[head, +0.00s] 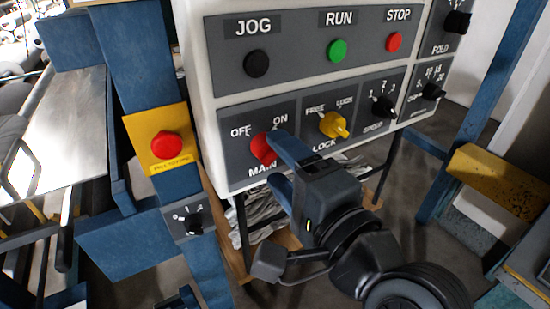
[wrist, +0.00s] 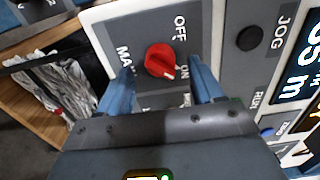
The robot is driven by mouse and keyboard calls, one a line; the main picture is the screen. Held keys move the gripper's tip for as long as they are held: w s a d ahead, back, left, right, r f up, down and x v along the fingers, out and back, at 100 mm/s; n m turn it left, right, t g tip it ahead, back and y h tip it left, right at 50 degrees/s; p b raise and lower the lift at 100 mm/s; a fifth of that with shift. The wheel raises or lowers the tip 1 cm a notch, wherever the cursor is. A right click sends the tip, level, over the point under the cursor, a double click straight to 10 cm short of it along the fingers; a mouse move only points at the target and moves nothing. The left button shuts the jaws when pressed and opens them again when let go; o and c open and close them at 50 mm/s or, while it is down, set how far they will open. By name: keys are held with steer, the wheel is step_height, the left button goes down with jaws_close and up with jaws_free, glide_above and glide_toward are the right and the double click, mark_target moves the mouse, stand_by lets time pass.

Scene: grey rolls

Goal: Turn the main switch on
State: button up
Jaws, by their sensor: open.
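The main switch is a red rotary knob (head: 262,149) on the grey panel, between the OFF and ON labels above and the MAIN label below. In the wrist view the red knob (wrist: 160,59) shows a pale mark on its edge, on the side towards the ON label. My gripper (head: 279,163) is open in front of the panel, its blue fingers close to the knob's right side in the head view. In the wrist view the fingers (wrist: 161,84) stand on either side of the knob with gaps. I cannot tell how far their tips are from the panel.
A yellow LOCK knob (head: 334,125) sits just right of the main switch. JOG, RUN and STOP buttons (head: 336,50) are above. A red emergency button (head: 166,145) on a yellow plate is on the blue post at left. Crumpled sheets (head: 262,217) lie below the panel.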

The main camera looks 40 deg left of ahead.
steer(key=v, duration=0.5)
steer(key=shift+b, duration=0.4)
steer(key=s+d+f+t+h, duration=0.2)
steer(key=d+f+h, duration=0.1)
steer(key=d+f, duration=0.4)
steer(key=s+d+f+m+t+h, duration=0.1)
steer(key=d+f+t+h, duration=0.25)
steer(key=d, duration=0.55)
steer(key=s+d+f+t+h, duration=0.2)
steer(key=d+f+h, duration=0.1)
steer(key=d+f, duration=0.35)
steer(key=s+d+n+h, duration=0.2)
steer(key=s+d+h, duration=0.1)
steer(key=s+d, duration=0.4)
steer(key=s+d+r+n+h, duration=0.1)
steer(key=s+d+n+h, duration=0.2)
steer(key=s, duration=1)
steer(key=d+h, duration=0.1)
steer(key=d, duration=0.2)
steer(key=shift+s+d+r+n, duration=0.2)
steer(key=shift+d+n, duration=0.1)
steer(key=shift+d, duration=0.1)
